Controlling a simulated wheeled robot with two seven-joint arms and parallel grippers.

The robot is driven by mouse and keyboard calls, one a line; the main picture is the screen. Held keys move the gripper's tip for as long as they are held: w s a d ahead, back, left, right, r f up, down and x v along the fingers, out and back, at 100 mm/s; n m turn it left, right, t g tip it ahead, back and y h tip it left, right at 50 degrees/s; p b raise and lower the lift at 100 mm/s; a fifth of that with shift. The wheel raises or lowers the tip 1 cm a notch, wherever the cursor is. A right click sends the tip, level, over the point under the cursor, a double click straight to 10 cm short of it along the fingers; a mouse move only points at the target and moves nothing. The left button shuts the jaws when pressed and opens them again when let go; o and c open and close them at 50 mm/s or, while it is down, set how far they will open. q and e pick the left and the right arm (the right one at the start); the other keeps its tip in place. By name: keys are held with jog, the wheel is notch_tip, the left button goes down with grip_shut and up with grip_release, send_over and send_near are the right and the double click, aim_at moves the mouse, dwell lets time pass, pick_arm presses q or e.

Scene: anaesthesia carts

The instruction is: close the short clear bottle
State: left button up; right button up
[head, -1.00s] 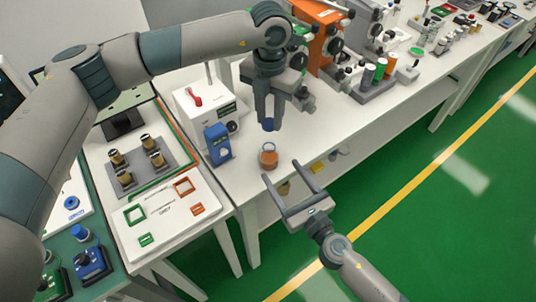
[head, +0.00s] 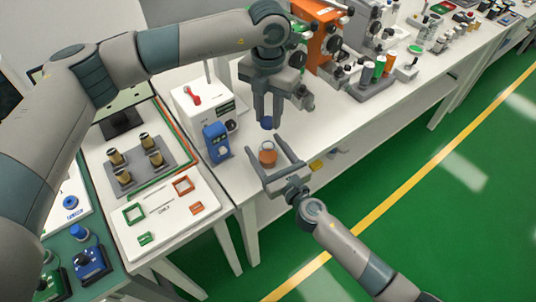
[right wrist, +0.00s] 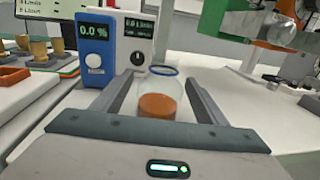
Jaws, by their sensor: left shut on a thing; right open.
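The short clear bottle (head: 268,157), with orange-brown contents, stands upright near the table's front edge. It also shows in the right wrist view (right wrist: 159,102), with a bluish ring at its mouth. My left gripper (head: 267,119) points down above the bottle, shut on a blue cap (head: 266,124). A gap shows between cap and bottle in the head view. My right gripper (head: 264,145) is open, with its fingers on either side of the bottle; in the right wrist view (right wrist: 156,76) they look clear of the glass.
A blue device with a display (head: 217,142) stands close left of the bottle, by a white box with a red switch (head: 197,97). A board with brass-coloured pieces (head: 168,162) lies further left. An orange-framed machine (head: 318,30) stands behind. The white table (head: 310,124) is clear right of the bottle.

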jog(key=shift+x, duration=0.95)
jog(key=shift+c, duration=0.7)
jog(key=c, duration=1.5)
pick_arm(q)
jog(key=shift+f, duration=2.45)
pick_arm(e)
jog(key=shift+o, duration=0.2)
pick_arm(q)
jog(key=shift+f, duration=0.1)
jog(key=shift+f, duration=0.8)
jog(key=shift+f, duration=0.5)
pick_arm(e)
jog(key=shift+s, duration=0.1)
grip_shut()
